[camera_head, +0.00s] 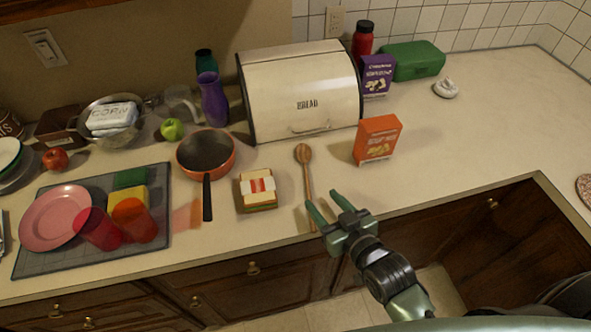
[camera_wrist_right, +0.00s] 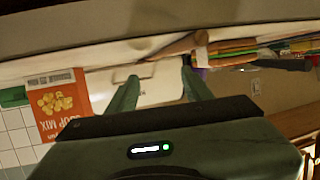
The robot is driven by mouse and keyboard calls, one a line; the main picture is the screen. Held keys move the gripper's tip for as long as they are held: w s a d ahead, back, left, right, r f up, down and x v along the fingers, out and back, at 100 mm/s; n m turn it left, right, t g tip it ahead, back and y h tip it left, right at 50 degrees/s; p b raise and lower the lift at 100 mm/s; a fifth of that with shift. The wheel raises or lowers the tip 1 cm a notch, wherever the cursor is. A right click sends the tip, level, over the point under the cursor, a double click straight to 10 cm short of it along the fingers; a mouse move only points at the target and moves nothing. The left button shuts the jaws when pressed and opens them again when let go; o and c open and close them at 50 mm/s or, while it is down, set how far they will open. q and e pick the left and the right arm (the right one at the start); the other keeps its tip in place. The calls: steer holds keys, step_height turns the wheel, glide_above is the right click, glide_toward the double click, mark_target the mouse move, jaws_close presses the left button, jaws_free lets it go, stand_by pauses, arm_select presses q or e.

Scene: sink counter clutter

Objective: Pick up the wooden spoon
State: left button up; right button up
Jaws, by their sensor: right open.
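The wooden spoon (camera_head: 306,175) lies on the counter in front of the bread box, its bowl toward the back and its handle toward the front edge. My right gripper (camera_head: 322,203) is open and empty at the counter's front edge. In the head view its left finger overlaps the lower handle; I cannot tell whether they touch. In the right wrist view the picture is upside down, with my open fingers (camera_wrist_right: 160,77) and a brown piece, seemingly the spoon (camera_wrist_right: 180,46), just beyond the tips. My left gripper is not in view.
A wrapped sandwich (camera_head: 258,190) lies left of the spoon and an orange soup box (camera_head: 377,139) stands to its right. The cream bread box (camera_head: 301,93) is behind. A pan (camera_head: 206,152) with its handle forward is further left. The counter at the right is largely clear.

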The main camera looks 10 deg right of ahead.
mark_target(307, 184)
steer(key=x, duration=0.3)
steer(key=shift+w+a+f+p, duration=0.1)
steer(key=shift+w+p, duration=0.1)
steer(key=shift+p, duration=0.15)
steer(key=p+x, duration=0.1)
steer(key=x, duration=0.2)
steer(key=shift+w+f, duration=0.1)
steer(key=shift+f, duration=0.1)
steer(key=shift+w+f, duration=0.2)
steer(key=shift+w, duration=0.2)
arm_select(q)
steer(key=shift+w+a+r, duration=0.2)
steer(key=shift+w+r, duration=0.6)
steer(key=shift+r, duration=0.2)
arm_select(e)
jaws_close()
